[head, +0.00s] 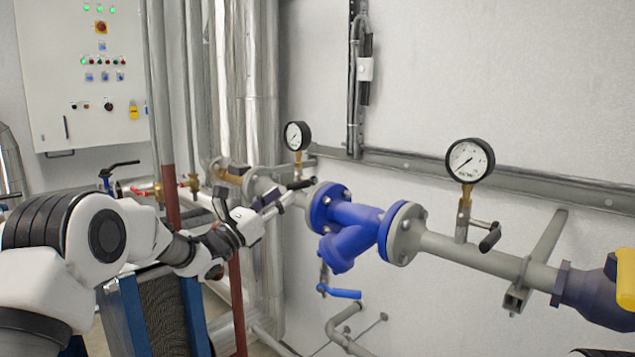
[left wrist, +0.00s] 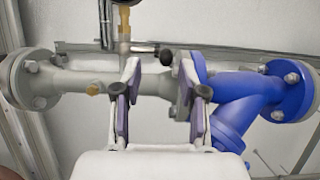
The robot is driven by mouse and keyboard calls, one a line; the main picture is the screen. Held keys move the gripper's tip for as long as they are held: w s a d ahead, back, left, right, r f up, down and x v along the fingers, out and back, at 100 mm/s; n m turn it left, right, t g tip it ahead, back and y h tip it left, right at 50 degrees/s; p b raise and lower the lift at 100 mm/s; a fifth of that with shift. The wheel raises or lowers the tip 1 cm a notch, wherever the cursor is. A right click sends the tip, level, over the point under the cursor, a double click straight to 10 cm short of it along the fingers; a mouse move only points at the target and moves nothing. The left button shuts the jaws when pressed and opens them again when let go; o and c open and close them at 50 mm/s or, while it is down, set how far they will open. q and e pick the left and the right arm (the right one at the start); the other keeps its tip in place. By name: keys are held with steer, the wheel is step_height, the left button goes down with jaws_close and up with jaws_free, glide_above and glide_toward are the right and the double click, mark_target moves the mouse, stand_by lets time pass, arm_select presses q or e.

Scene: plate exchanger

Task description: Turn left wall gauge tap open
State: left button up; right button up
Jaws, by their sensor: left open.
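The left wall gauge (head: 297,136) is a round black-rimmed dial on a short brass stem above the grey pipe. Its tap has a dark-ended lever (head: 301,184) pointing right in the head view. In the left wrist view the tap lever (left wrist: 143,48) lies crosswise and ends in a black knob (left wrist: 167,56). My left gripper (head: 278,200) is open just in front of the pipe, below the tap. In the left wrist view its two fingers (left wrist: 160,92) stand apart with the lever beyond and above the gap.
A blue strainer (head: 347,228) sits right of the tap, with a blue-handled valve (head: 340,292) below. A second gauge (head: 469,160) with its own tap (head: 489,237) stands farther right. A control cabinet (head: 85,75) and vertical pipes are at the left.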

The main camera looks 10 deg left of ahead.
mark_target(304, 180)
arm_select(q)
steer(key=p+x, duration=0.2)
steer(key=x, duration=0.1)
steer(key=p+x, duration=0.2)
steer(key=x, duration=0.2)
steer(key=shift+d+r, duration=0.15)
steer(key=shift+d, duration=0.25)
steer(key=shift+w+d, duration=0.1)
steer(key=shift+w, duration=0.25)
jaws_close()
